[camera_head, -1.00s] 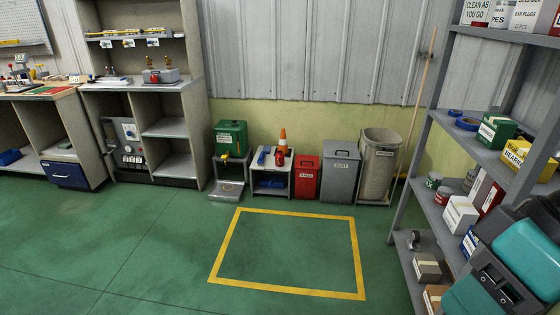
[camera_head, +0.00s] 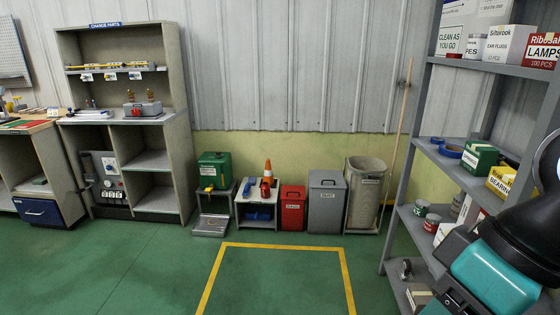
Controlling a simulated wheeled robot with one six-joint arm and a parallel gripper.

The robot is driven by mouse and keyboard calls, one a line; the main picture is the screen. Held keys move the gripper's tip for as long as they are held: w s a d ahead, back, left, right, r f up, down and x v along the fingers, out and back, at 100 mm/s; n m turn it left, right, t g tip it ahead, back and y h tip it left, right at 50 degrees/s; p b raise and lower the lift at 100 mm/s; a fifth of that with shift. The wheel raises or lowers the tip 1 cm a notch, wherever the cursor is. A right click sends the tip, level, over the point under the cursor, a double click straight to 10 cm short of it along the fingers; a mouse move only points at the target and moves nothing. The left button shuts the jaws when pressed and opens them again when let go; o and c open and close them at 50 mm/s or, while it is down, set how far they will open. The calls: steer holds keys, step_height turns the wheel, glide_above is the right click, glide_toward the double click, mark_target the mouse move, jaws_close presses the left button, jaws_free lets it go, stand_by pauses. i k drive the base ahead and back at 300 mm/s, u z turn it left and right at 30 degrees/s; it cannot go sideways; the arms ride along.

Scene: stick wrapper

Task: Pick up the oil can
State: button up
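A small red item (camera_head: 265,188) stands on the low grey stand (camera_head: 243,211) by the back wall, in front of an orange cone (camera_head: 267,171). It may be the oil can, but it is too small to be sure. A blue item (camera_head: 248,187) is to its left on the same stand. My teal and black arm fills the lower right corner, in front of the shelf rack and far from the stand. My gripper's fingers do not show.
A green box (camera_head: 214,170) is left of the stand; a red bin (camera_head: 293,208), a grey bin (camera_head: 326,203) and a tall beige bin (camera_head: 363,190) are right. A shelf rack (camera_head: 455,163) stands at the right. The green floor inside the yellow outline (camera_head: 282,246) is clear.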

mark_target(265, 187)
steer(key=u, duration=0.75)
steer(key=i, duration=1.9)
steer(key=u, duration=0.35)
steer(key=i, duration=2.35)
steer(key=z, duration=0.9)
steer(key=i, duration=0.6)
steer(key=z, duration=0.25)
